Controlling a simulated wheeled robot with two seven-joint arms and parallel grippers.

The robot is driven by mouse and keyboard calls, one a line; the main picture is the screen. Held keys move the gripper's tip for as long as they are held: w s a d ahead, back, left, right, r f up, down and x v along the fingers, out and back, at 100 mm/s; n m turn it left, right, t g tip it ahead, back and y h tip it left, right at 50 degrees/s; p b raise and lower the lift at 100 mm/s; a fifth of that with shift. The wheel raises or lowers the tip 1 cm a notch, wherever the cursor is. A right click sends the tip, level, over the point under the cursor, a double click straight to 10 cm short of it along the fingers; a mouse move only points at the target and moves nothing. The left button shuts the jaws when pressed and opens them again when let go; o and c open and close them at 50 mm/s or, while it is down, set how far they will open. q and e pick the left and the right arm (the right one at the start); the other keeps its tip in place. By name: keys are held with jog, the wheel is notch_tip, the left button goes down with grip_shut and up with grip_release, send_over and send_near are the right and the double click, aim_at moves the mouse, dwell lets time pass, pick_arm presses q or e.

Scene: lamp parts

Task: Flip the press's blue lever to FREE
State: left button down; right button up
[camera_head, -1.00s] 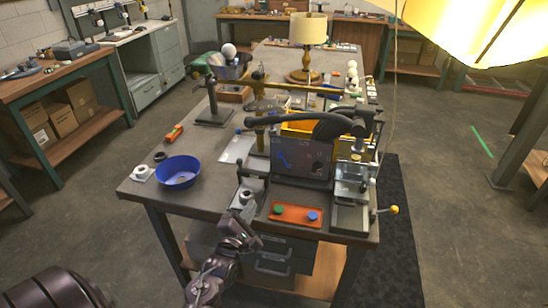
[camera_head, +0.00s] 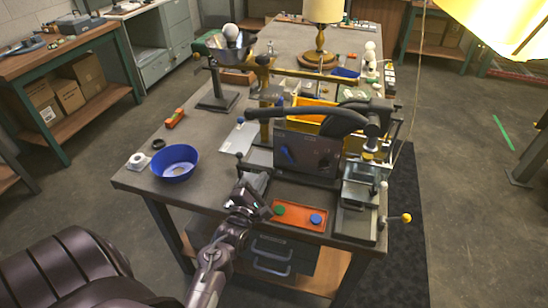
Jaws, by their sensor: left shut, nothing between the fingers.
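The press (camera_head: 310,165) stands at the front of the workbench, with a dark front panel and a long black arm across its top. Its blue lever (camera_head: 287,155) sits on the left part of that panel and slants from upper left to lower right. The panel's lettering is too small to read. My left gripper (camera_head: 250,190) is shut and empty, at the bench's front edge, below and left of the lever and apart from it. My right gripper is not in view.
An orange tray (camera_head: 299,228) with a green and a blue disc lies right of my left gripper. A blue bowl (camera_head: 175,163) stands to the left. A yellow-knobbed handle (camera_head: 406,218) sticks out at the right. Bench surface between bowl and press is mostly clear.

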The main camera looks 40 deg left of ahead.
aim_at(288, 157)
pick_arm(q)
jog(key=p+x, duration=0.1)
jog(key=x, duration=0.7)
jog(key=shift+w+a+p, duration=0.1)
jog(key=shift+w+p, duration=0.2)
jog(key=shift+p, duration=0.05)
jog(key=shift+w+a, duration=0.15)
jog(key=shift+w, duration=0.4)
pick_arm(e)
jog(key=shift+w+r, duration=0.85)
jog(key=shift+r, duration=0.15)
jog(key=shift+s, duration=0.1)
